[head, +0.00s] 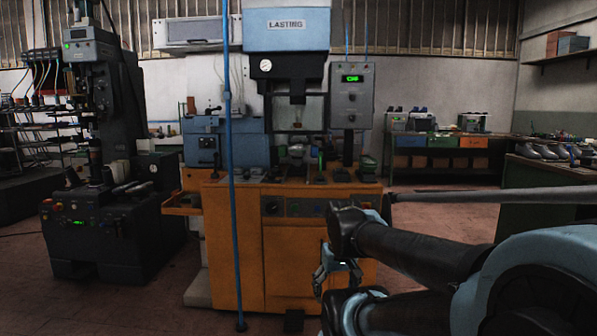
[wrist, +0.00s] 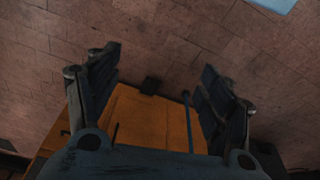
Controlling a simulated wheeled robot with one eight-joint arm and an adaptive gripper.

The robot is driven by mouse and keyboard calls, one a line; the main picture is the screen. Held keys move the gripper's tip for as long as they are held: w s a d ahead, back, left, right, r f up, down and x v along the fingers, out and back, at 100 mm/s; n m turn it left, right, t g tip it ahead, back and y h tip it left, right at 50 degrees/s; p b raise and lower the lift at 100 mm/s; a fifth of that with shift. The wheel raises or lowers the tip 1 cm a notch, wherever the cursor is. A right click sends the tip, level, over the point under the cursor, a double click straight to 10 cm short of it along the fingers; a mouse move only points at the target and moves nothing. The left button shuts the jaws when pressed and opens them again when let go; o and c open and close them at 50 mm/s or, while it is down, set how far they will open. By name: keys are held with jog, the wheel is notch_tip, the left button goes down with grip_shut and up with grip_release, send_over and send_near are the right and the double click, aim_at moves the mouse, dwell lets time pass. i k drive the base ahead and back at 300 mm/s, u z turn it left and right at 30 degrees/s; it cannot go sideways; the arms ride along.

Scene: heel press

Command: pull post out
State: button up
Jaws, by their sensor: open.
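The orange-based press marked LASTING (head: 308,220) stands ahead of me. Metal parts stand under its ram, too small to tell which is the post. A thin blue upright pole (head: 234,200) runs from the top of the picture to the floor in front of the press's left part. My gripper (head: 320,284) is low before the press's orange front, right of the pole. In the wrist view, my gripper (wrist: 160,78) is open with nothing between its fingers. The orange cabinet (wrist: 150,125) and a blue rod (wrist: 188,122) show beyond and between the fingers.
A dark machine (head: 105,215) stands at the left. A control box with a green display (head: 351,95) hangs right of the press head. A dark pedal (head: 294,320) lies on the floor by the cabinet. Benches line the back and right; open floor lies between press and dark machine.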

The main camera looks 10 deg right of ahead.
aim_at(297, 168)
jog(key=k, duration=0.6)
jog(key=u, duration=0.4)
jog(key=i, duration=0.45)
jog(key=u, duration=0.55)
jog(key=i, duration=1.15)
jog(key=z, duration=0.25)
